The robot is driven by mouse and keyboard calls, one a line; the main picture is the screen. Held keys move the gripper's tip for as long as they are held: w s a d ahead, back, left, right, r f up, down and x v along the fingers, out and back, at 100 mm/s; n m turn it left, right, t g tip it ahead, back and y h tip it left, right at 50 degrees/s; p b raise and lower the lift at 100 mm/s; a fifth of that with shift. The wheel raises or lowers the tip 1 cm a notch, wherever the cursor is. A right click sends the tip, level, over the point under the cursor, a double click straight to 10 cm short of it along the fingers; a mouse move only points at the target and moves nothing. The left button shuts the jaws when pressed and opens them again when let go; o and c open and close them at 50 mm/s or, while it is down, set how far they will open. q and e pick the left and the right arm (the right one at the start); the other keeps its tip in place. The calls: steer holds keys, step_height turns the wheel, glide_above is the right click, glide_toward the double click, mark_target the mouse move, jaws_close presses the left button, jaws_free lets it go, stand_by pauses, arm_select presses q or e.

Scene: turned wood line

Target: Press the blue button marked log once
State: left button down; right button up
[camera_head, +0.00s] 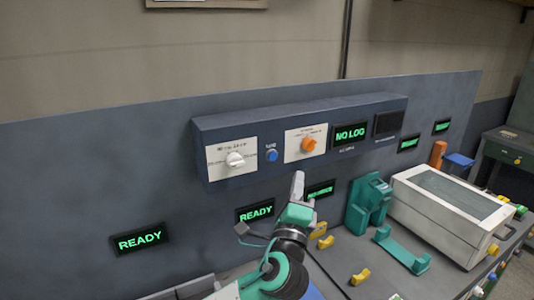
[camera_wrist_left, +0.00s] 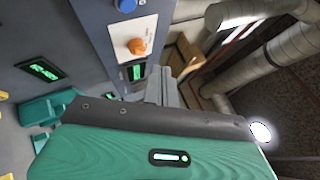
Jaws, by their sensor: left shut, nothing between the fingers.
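The blue button (camera_head: 271,155) is on the front of the grey wall console (camera_head: 225,125), between a white knob (camera_head: 235,159) and an orange knob (camera_head: 308,145). Its label is too small to read. The blue button (camera_wrist_left: 125,5) also shows at the top edge of the left wrist view. A console display (camera_head: 349,134) reads "NO LOG" in green. My left gripper (camera_head: 298,178) is shut and empty, pointing up below the orange knob, lower than the blue button and right of it. It looks apart from the button. My right gripper is in neither view.
Green-lit displays (camera_head: 140,238) are on the panel below the console. A teal stand (camera_head: 368,203), a teal bracket (camera_head: 403,250), yellow pieces (camera_head: 360,276) and a white box (camera_head: 450,215) are on the bench at right. The panel left of the console is clear.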

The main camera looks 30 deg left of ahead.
mark_target(273, 156)
arm_select(q)
steer(key=w+a, duration=0.1)
steer(key=a, duration=0.1)
steer(key=w+a, duration=0.1)
steer(key=a, duration=0.1)
steer(key=w+a+b, duration=0.1)
steer(key=w+a, duration=0.1)
steer(key=a, duration=0.1)
steer(key=shift+w+r, duration=0.1)
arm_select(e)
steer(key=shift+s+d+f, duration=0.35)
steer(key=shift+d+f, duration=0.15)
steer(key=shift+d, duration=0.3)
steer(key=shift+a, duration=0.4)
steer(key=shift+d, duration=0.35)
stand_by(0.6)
arm_select(q)
steer(key=shift+w+a, duration=0.1)
steer(key=shift+a, duration=0.1)
steer(key=shift+w+a, duration=0.1)
steer(key=shift+a, duration=0.1)
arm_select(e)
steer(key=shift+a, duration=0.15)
